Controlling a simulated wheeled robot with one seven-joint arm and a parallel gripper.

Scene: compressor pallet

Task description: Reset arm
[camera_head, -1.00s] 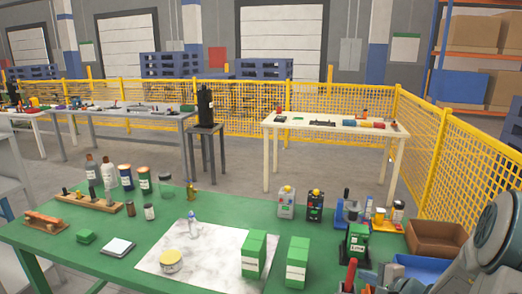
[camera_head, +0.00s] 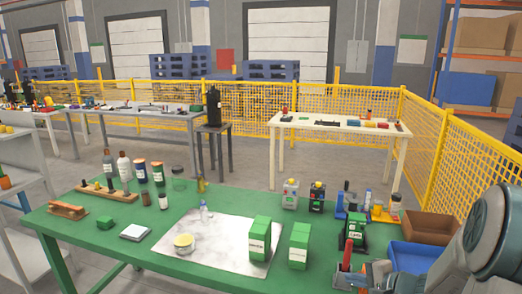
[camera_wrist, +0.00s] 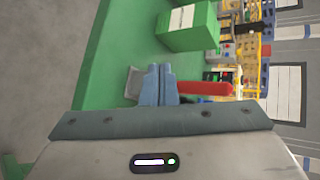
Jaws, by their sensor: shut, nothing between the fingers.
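My gripper (camera_wrist: 158,84) shows in the wrist view with its two blue-grey fingers together, shut and empty. The fingertips are beside a red handle (camera_wrist: 205,88) and in front of a grey part at the edge of the green table (camera_wrist: 92,88). Whether they touch either one I cannot tell. My arm (camera_head: 490,240) fills the lower right corner of the head view. I cannot make out the fingers clearly there.
A brown bin (camera_head: 431,226) and a blue tray (camera_head: 412,256) are near my arm. Yellow fencing (camera_head: 470,165) stands behind.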

